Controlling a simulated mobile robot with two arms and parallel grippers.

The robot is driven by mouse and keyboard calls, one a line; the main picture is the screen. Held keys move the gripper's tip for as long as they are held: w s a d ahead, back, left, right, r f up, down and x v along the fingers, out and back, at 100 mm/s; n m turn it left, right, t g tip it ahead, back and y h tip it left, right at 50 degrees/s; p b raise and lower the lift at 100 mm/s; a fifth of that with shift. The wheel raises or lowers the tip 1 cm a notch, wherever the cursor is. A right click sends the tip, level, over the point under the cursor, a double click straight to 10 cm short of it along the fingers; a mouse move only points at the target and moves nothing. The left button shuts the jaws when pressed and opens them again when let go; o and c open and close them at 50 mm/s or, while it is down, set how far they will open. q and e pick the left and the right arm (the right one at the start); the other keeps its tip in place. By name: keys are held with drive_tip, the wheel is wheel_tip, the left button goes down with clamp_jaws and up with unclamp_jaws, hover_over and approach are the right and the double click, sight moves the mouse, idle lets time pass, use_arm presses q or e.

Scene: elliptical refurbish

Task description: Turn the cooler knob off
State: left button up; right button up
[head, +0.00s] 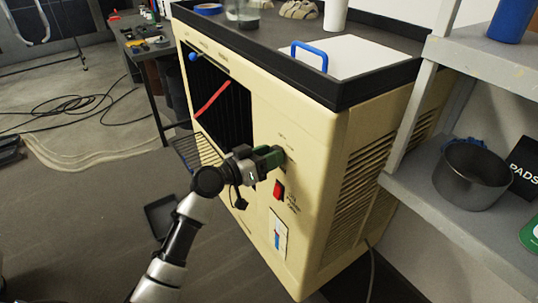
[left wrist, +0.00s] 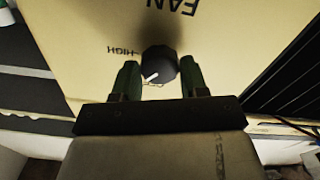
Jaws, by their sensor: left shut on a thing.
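The cooler (head: 300,130) is a beige box with a dark front grille and a slatted side. My left gripper (head: 274,157) is at its front panel, right of the grille, and hides the knob in the head view. In the left wrist view, the black round knob (left wrist: 159,64) with a white pointer mark sits between the two green fingers of my left gripper (left wrist: 159,82). The fingers are closed about the knob. The panel around it reads "FAN" and "HIGH", upside down in this view. The pointer slants toward the lower left there. My right gripper is not in view.
A red switch (head: 279,190) sits on the panel below the knob. The cooler's top tray holds a white board with a blue handle (head: 309,54). A grey shelf with a metal pot (head: 467,174) stands at the right. Open floor lies left of my arm.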

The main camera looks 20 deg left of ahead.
use_arm(q)
drive_tip(key=shift+n+p, duration=1.2)
drive_tip(key=shift+n, duration=2.8)
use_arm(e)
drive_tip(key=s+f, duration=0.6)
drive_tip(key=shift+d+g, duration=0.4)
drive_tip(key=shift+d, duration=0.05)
use_arm(q)
drive_tip(key=o, duration=0.9)
drive_tip(key=shift+a, duration=0.1)
drive_tip(key=shift+b+v, duration=0.65)
drive_tip(key=shift+v, duration=4.75)
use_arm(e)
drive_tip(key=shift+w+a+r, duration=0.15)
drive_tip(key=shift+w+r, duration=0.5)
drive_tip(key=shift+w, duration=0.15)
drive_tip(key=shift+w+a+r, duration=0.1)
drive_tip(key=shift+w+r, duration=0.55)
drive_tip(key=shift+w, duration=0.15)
